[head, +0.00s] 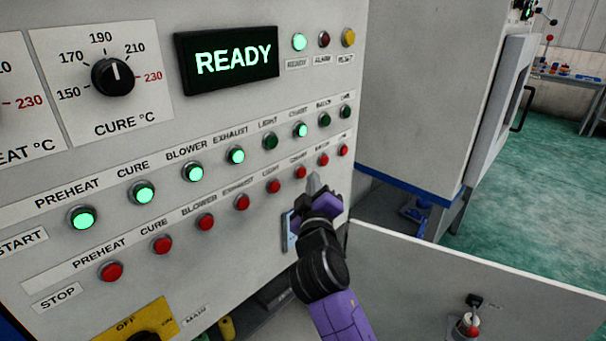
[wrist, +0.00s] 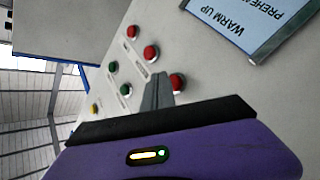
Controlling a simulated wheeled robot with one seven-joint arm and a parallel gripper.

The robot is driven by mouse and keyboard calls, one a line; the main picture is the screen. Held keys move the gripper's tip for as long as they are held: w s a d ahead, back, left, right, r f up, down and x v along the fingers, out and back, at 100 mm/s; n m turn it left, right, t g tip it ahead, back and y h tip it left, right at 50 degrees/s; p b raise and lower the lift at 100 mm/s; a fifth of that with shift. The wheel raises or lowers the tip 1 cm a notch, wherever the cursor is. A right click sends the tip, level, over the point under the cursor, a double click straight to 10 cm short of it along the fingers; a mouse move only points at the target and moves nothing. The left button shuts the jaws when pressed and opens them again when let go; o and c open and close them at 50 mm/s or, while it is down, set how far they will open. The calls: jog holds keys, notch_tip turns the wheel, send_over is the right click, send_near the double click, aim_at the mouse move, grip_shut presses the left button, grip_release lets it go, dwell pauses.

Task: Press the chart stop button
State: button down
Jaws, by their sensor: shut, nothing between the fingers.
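The chart stop button (head: 301,172) is a small red button in the lower row of the panel, under the small, blurred CHART label. The chart start button (head: 300,130) above it glows green. My gripper (head: 313,182) is shut and empty, its tips just right of and slightly below the chart stop button in the head view. In the wrist view my gripper (wrist: 158,88) points at the panel. The nearest red button (wrist: 178,82), apparently the chart stop, lies just right of the fingertips and is partly hidden by the gripper. I cannot tell whether they touch.
Neighbouring red stop buttons are close: light (head: 273,186) on the left and another (head: 323,160) on the right. The READY display (head: 227,58) is lit above. A framed warm-up card (wrist: 240,25) hangs near the buttons. A grey panel (head: 480,285) stands at lower right.

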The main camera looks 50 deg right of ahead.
jog(key=shift+w, duration=0.1)
dwell(0.4)
jog(key=shift+w, duration=0.3)
jog(key=shift+w+b, duration=0.35)
jog(key=shift+w, duration=0.1)
dwell(0.8)
jog(key=shift+s, duration=0.85)
jog(key=shift+s+p, duration=0.6)
jog(key=shift+s, duration=1.9)
